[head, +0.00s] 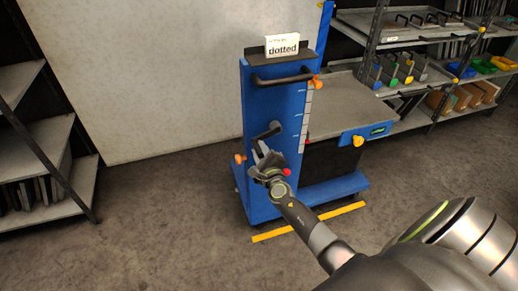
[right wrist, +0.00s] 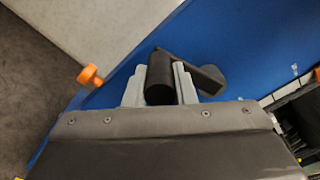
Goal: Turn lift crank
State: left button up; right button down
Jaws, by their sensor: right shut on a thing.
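The lift crank (head: 267,132) is a black arm with a handle on the front of a blue lift cart (head: 257,102). My right gripper (head: 261,152) is at the crank, in front of the blue panel. In the right wrist view the black crank handle (right wrist: 160,78) sits between the two grey fingers of my right gripper (right wrist: 160,88), which is shut on it. The crank arm (right wrist: 205,76) runs to the right from the handle there. My own gripper hides part of the handle in the head view. My left gripper is not in view.
The cart has a black push bar (head: 283,79), orange knobs (head: 240,159), a grey platform (head: 345,104) and a sign reading "dotted" (head: 282,45). A yellow floor line (head: 310,221) lies in front. Shelves stand left (head: 75,185) and back right (head: 420,35). The floor at left is clear.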

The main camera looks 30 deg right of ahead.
jog(key=shift+s+d+f+n+b, duration=0.1)
jog(key=shift+d+f+n+b, duration=0.2)
jog(key=shift+f+n, duration=0.6)
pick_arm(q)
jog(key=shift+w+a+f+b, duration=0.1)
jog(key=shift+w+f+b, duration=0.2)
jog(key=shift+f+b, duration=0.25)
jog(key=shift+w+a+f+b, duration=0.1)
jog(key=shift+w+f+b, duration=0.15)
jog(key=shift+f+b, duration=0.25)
pick_arm(e)
jog(key=d+f+n, duration=0.1)
jog(key=n, duration=0.1)
jog(key=d+f+n, duration=0.1)
jog(key=n, duration=0.1)
jog(key=s+d+f+n, duration=0.1)
jog(key=d+n, duration=0.1)
jog(key=shift+f+n, duration=0.1)
jog(key=shift+n, duration=0.3)
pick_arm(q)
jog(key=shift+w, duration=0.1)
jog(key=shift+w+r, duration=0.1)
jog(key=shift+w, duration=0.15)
pick_arm(e)
jog(key=shift+d+f, duration=0.1)
